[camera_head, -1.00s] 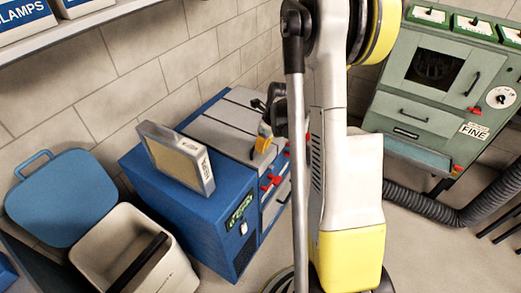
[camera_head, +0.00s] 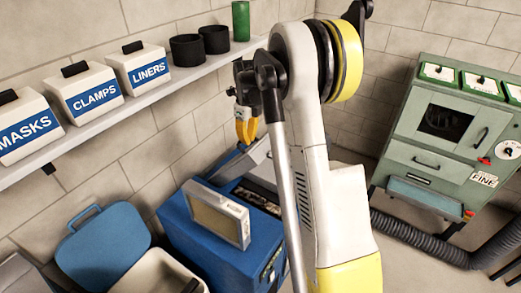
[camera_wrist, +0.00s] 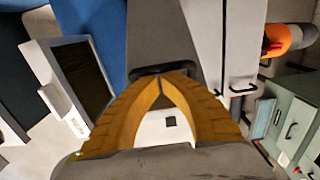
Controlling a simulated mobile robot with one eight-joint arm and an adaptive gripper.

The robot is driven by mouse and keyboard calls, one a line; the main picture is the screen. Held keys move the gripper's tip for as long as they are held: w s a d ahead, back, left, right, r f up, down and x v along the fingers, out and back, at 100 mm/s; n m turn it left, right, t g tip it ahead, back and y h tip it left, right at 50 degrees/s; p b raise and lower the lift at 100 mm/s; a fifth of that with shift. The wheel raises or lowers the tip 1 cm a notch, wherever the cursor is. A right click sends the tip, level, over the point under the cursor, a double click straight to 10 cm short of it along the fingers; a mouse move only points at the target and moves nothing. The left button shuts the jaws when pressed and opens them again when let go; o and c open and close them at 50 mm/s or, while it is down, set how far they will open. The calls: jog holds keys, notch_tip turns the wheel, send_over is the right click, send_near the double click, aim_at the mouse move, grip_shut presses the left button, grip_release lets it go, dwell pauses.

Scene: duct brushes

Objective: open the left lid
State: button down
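A blue bench (camera_head: 205,235) stands against the wall, with grey lids on its top. One grey lid (camera_head: 254,160) appears tilted up beside the framed filter; its dark grey face (camera_wrist: 165,28) shows in the wrist view. A paler grey panel (camera_wrist: 236,45) with a dark handle lies to its right there. My gripper (camera_head: 246,136) is at the raised lid's upper edge. In the wrist view its yellow fingers (camera_wrist: 163,78) converge at the lid's dark handle (camera_wrist: 163,69) and appear shut on it. My arm hides much of the bench's right side.
The framed filter (camera_head: 217,213) stands on the bench, left of the lid. Above is a shelf (camera_head: 140,103) with labelled boxes and jars. An open bin (camera_head: 150,275) with a blue lid (camera_head: 103,242) is at lower left. A green cabinet (camera_head: 450,130) and hose (camera_head: 420,236) are right.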

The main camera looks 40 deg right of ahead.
jog(key=w+a+r+p, duration=0.1)
jog(key=w+a+r, duration=0.1)
jog(key=w, duration=0.5)
jog(key=shift+a+r, duration=0.3)
jog(key=shift+r, duration=0.05)
